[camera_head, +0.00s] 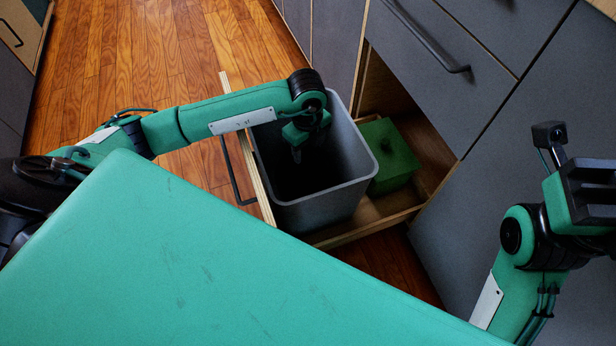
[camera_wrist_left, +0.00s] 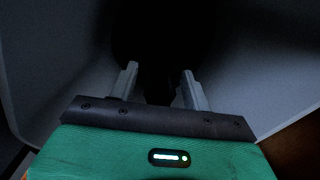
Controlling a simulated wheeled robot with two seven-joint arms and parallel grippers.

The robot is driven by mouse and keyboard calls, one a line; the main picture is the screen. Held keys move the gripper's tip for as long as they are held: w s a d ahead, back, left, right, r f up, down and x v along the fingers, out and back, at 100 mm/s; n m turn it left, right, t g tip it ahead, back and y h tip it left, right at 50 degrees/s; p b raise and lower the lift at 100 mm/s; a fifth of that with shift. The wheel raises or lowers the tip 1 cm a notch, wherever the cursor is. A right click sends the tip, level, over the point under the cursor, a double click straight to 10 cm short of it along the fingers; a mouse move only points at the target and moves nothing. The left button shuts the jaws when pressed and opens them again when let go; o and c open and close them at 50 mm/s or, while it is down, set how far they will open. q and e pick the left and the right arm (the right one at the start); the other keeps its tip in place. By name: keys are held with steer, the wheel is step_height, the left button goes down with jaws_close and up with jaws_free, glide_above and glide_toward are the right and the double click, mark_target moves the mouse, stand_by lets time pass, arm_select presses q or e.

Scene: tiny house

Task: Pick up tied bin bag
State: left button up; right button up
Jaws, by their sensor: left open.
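A grey bin (camera_head: 322,212) stands in a pulled-out drawer, its top open. My left gripper (camera_head: 297,152) points down into the bin from above. In the left wrist view my left gripper (camera_wrist_left: 159,84) has its two fingers apart, with the grey bin walls (camera_wrist_left: 45,75) on both sides. The inside of the bin is very dark, and I cannot make out the tied bin bag clearly in either view. I cannot tell whether anything lies between the fingers. My right gripper (camera_head: 580,185) is at the right edge, partly cut off, away from the bin.
A green lidded box (camera_head: 388,160) sits in the drawer, right of the bin. The drawer front (camera_head: 248,165) with its dark handle (camera_head: 233,172) stands out over the wooden floor (camera_head: 170,50). Grey cabinet fronts (camera_head: 440,75) rise at the right. Floor at the upper left is clear.

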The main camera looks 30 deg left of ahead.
arm_select(q)
jaws_close()
steer(key=shift+r, duration=0.15)
stand_by(1.2)
